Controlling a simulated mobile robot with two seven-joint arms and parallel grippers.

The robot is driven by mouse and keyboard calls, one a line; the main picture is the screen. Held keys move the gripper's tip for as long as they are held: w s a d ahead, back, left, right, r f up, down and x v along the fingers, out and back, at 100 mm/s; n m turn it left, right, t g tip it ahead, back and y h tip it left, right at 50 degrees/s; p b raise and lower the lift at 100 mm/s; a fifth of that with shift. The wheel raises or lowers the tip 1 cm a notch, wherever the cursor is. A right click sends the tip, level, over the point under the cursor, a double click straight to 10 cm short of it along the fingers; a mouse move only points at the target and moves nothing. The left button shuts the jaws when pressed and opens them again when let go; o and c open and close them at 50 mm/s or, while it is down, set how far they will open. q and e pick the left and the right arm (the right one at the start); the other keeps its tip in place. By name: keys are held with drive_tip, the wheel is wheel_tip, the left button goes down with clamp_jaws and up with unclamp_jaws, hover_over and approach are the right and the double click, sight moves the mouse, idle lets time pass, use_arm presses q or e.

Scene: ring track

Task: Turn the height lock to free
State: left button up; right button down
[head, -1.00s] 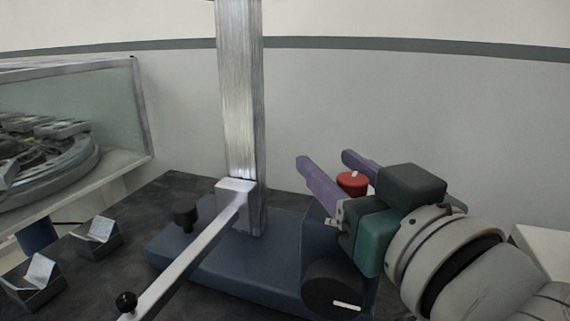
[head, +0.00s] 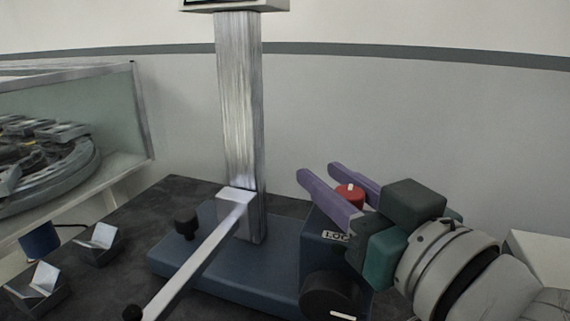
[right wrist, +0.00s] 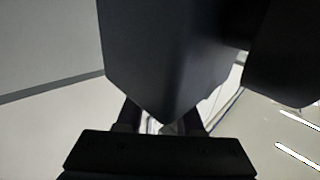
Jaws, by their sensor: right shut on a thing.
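The height lock is a red knob (head: 350,195) with a white mark on top, on a blue housing (head: 316,255) beside the column. The right wrist view shows mostly dark shapes, and I cannot make out the knob there. My left gripper is not in view.
A metal column (head: 238,120) rises from a blue base (head: 215,265), with a metal arm (head: 195,265) extending toward me. A black dial (head: 328,292) is below the right gripper. Metal V-blocks (head: 98,245) stand at left. A glass-walled case (head: 115,120) is at far left.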

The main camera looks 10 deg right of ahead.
sight(358, 203)
drive_tip(key=c, duration=0.5)
unclamp_jaws()
drive_tip(key=shift+c, duration=0.2)
drive_tip(key=v, duration=0.9)
drive_tip(key=shift+s, duration=0.15)
drive_tip(key=shift+s+d, duration=0.15)
drive_tip(key=shift+s, duration=0.2)
